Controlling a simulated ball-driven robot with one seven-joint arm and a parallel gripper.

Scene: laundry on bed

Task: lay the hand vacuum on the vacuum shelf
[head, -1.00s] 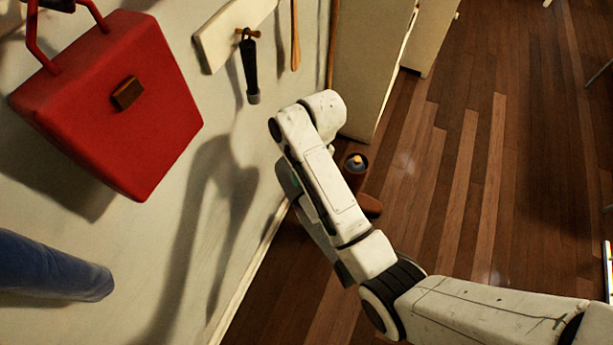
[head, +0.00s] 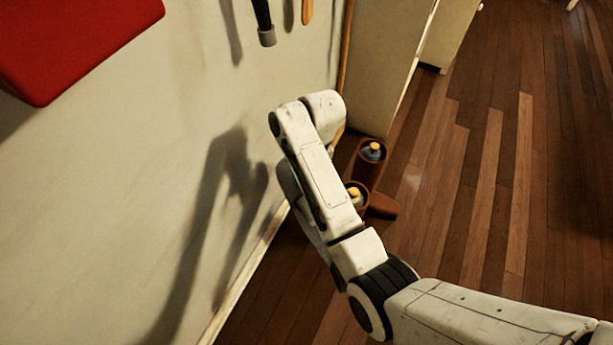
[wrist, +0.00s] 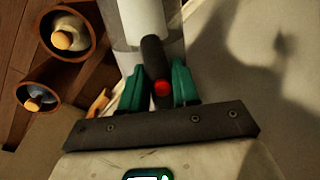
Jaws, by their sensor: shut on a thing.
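In the wrist view my gripper (wrist: 158,90) has its green fingers shut on the dark handle of the hand vacuum (wrist: 154,58). The handle has a red button, and a white and clear body extends beyond it toward the top of the picture. In the head view my arm hangs down near the wall, and it hides my gripper and the vacuum. I cannot make out the vacuum shelf in either view.
Two brown round containers with yellow-topped bottles, one farther (head: 371,163) and one nearer (head: 362,190), stand by the wall. A pale cabinet (head: 375,70) is behind them. Wood floor (head: 500,240) at right is clear.

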